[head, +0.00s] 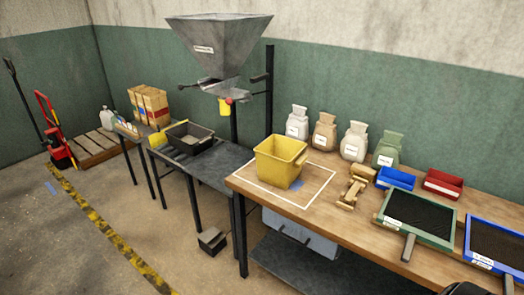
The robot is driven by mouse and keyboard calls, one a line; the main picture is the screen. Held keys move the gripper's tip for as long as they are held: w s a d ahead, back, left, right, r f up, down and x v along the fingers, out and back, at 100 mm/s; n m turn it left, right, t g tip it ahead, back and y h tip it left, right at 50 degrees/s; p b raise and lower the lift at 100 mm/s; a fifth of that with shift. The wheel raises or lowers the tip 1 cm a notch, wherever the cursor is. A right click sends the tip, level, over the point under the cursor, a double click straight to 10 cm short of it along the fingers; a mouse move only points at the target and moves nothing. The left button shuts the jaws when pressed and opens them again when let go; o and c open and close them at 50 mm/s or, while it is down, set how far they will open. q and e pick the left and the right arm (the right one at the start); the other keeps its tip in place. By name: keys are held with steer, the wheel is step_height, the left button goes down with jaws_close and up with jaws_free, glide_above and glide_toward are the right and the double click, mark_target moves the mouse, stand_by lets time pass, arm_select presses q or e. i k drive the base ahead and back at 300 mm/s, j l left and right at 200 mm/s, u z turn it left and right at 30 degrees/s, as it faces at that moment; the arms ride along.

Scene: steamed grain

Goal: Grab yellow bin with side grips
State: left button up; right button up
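The yellow bin (279,162) stands upright on the wooden workbench, inside a white outlined square (315,195) near the bench's left end. Its open top faces up, and its rim flares out at the sides. It looks empty as far as its inside shows. Neither of my grippers can be made out in the head view, and nothing touches the bin. A dark rounded shape (467,290) is cut off at the bottom right edge; I cannot tell what it is.
A brass-coloured device (355,187) stands right of the bin. Several sacks (354,141) line the wall behind. Blue (396,178) and red (443,183) trays and a green-framed screen (417,217) lie further right. A metal hopper (219,50) stands over the dark table (212,165) to the left.

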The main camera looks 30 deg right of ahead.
mark_target(280, 162)
steer(key=i+z, duration=0.45)
steer(key=i+j+z, duration=0.25)
steer(key=z, duration=0.2)
steer(key=i+j+z, duration=0.45)
steer(key=k+l, duration=0.1)
